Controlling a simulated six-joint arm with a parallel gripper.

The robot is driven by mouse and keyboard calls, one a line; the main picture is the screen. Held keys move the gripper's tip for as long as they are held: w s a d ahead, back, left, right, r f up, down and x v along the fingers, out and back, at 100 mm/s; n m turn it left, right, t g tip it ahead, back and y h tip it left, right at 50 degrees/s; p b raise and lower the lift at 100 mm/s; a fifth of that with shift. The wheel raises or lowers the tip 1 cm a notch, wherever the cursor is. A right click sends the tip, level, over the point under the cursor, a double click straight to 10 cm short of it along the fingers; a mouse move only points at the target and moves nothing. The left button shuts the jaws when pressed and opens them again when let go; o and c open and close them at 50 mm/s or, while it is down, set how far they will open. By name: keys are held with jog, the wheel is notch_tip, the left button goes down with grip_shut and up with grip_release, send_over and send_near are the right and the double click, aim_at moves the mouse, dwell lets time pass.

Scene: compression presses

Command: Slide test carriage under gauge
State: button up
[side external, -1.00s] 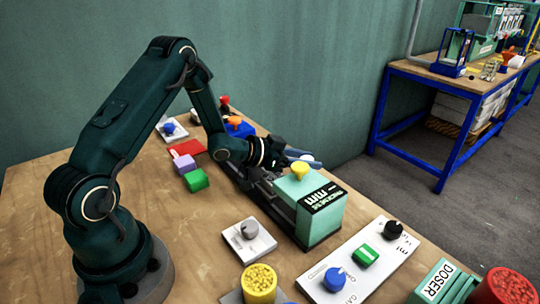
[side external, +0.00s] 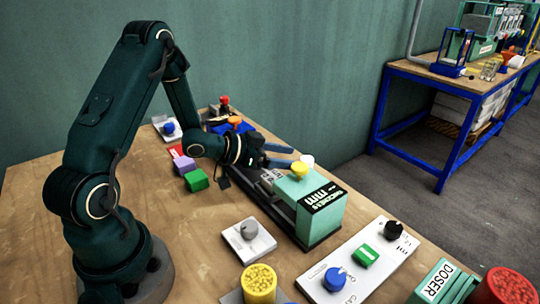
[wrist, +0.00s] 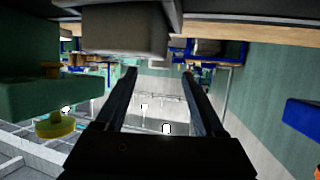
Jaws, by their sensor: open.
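The gauge is a teal box (side external: 318,212) with a black "mm" label and a yellow knob (side external: 299,169) on top. It stands at the end of a dark rail (side external: 262,196), and in the wrist view the teal box (wrist: 45,97) is at the left. The test carriage cannot be made out clearly; a grey block (wrist: 125,32) at the top of the wrist view may be part of it. My gripper (side external: 290,157) is above the rail, behind the gauge. Its fingers (wrist: 157,75) are apart with nothing visible between them.
A white panel (side external: 345,290) with blue, green and black controls lies in front of the gauge. A grey-knob plate (side external: 260,247) is left of it. A yellow cup (side external: 259,284) and the doser (side external: 436,282) stand at the front.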

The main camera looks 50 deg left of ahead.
notch_tip(320, 180, up, 10)
jog(key=w+a+n+y, duration=0.1)
jog(key=w+a+y, duration=0.25)
jog(key=a, duration=0.25)
jog(key=g, duration=0.9)
send_over(306, 159)
jog(key=s+a, duration=0.1)
jog(key=s, duration=0.1)
jog(key=shift+m+h, duration=0.5)
jog(key=shift+h, duration=0.05)
jog(key=f, duration=0.6)
jog(key=shift+s+d+f, duration=0.1)
jog(key=shift+d+f, duration=0.05)
jog(key=shift+d, duration=0.05)
jog(key=shift+x, duration=2.3)
